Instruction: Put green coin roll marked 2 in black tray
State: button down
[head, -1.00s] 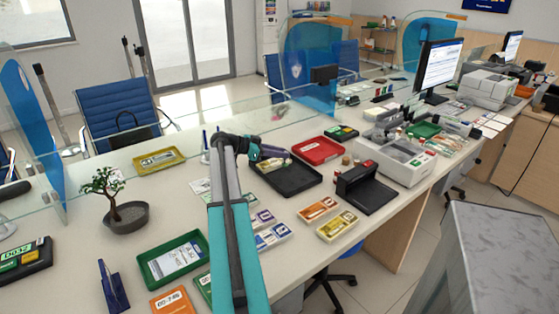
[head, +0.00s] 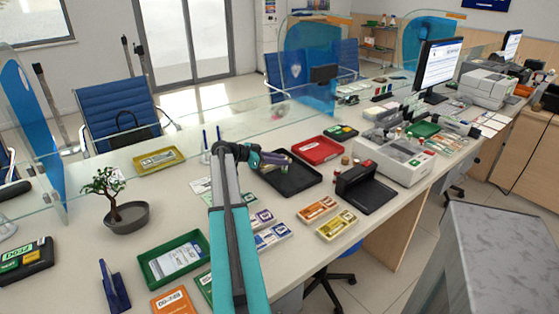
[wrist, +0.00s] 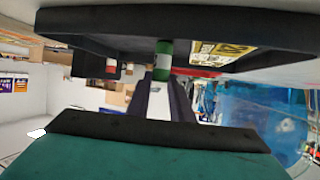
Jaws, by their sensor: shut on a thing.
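The black tray (head: 291,190) lies on the counter in the middle of the head view. Its dark rim also spans the top of the wrist view (wrist: 90,25), which looks upside down. My gripper (head: 284,158) is over the tray's far left part. In the wrist view, my gripper (wrist: 163,80) is shut on the green coin roll (wrist: 163,62), which has a pale band. The roll is close against the tray in that view; whether it touches the tray's floor I cannot tell. Its mark is not legible, and my gripper mostly hides it in the head view.
A red tray (head: 335,143) stands just behind and right of the black tray. A black device (head: 365,190) is to its right. Orange (head: 318,208) and yellow (head: 337,226) bundles lie in front. A glass screen runs along the counter's back. A green tray (head: 150,272) is front left.

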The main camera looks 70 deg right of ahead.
jog(key=shift+f, duration=0.1)
jog(key=c, duration=1.6)
grip_release()
jog(key=shift+o, duration=0.2)
jog(key=shift+r, duration=0.2)
jog(key=b+v, duration=0.1)
jog(key=v, duration=1.1)
jog(key=shift+b, duration=0.3)
